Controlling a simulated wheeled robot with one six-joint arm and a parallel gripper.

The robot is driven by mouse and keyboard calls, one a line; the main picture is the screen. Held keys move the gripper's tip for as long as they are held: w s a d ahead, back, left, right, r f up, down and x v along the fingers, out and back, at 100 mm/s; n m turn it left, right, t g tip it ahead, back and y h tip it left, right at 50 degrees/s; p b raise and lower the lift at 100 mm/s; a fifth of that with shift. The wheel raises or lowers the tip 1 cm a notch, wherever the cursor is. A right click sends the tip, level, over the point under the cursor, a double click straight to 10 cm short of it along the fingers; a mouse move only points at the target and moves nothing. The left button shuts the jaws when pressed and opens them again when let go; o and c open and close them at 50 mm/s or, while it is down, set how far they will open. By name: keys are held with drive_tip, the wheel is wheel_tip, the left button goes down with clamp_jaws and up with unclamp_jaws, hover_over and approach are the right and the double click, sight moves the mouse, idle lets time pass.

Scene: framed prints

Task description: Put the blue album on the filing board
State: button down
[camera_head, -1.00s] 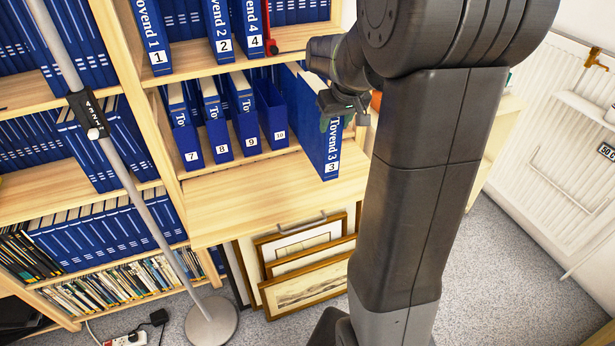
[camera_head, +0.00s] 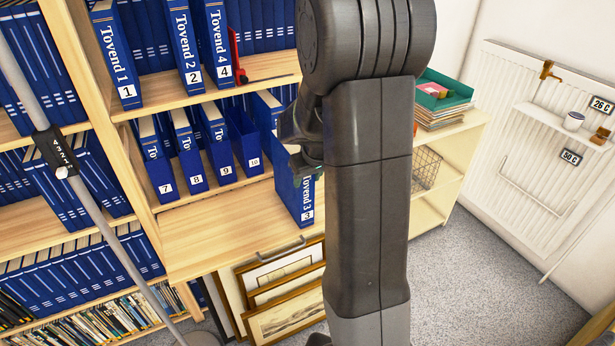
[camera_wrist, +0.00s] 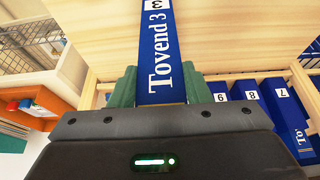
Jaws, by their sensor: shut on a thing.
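The blue album marked Tovend 3 (camera_head: 296,203) stands out beyond the row of albums, over the right part of the pale wooden board (camera_head: 215,237). My gripper (camera_head: 307,168) is shut on this album. In the wrist view, the green fingers of my gripper (camera_wrist: 158,92) lie on both sides of the album's spine (camera_wrist: 157,45), with the label 3 pointing away from me. The board also shows in the wrist view (camera_wrist: 235,40). My arm hides part of the album in the head view. I cannot tell whether its lower edge touches the board.
Albums 7 to 10 (camera_head: 190,155) stand on the shelf left of the held album. Framed prints (camera_head: 285,290) lean under the board. A metal pole (camera_head: 85,205) stands at the left. A low shelf (camera_head: 455,150) and a radiator (camera_head: 545,130) are at the right.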

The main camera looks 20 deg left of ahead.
drive_tip(key=shift+f, duration=0.2)
drive_tip(key=c, duration=0.8)
unclamp_jaws()
drive_tip(key=shift+o, duration=0.2)
drive_tip(key=shift+r, duration=0.1)
drive_tip(key=v, duration=1.2)
drive_tip(key=shift+r, duration=0.1)
